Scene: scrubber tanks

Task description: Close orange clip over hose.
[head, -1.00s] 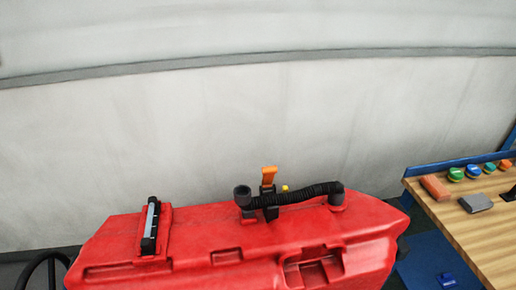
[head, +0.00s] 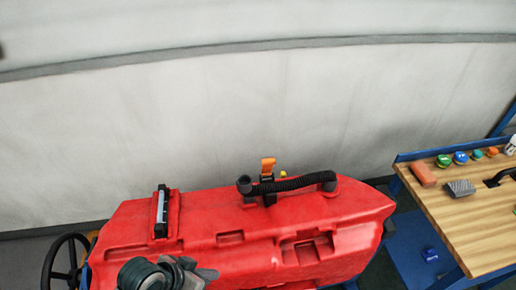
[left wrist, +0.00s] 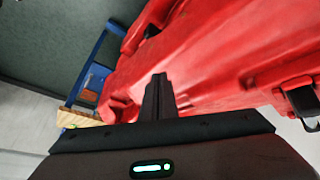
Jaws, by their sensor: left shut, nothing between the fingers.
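The orange clip (head: 268,165) stands upright on its black base on top of the red tank (head: 220,215), at the back edge. The black ribbed hose (head: 290,185) runs from a black elbow on the left to another fitting on the right, passing beside the clip's base. The clip points up, standing clear above the hose. My left gripper (head: 205,272) is low in front of the tank, well left of and nearer than the clip. In the left wrist view its fingers (left wrist: 158,85) are together and empty, with the red tank behind them. My right gripper is not in view.
A wooden-topped workbench (head: 465,220) with colored caps, an orange block (head: 423,174) and a grey block (head: 461,188) stands at right. A black steering wheel (head: 65,262) is at lower left. A pale wall rises behind the tank. Space above the tank is free.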

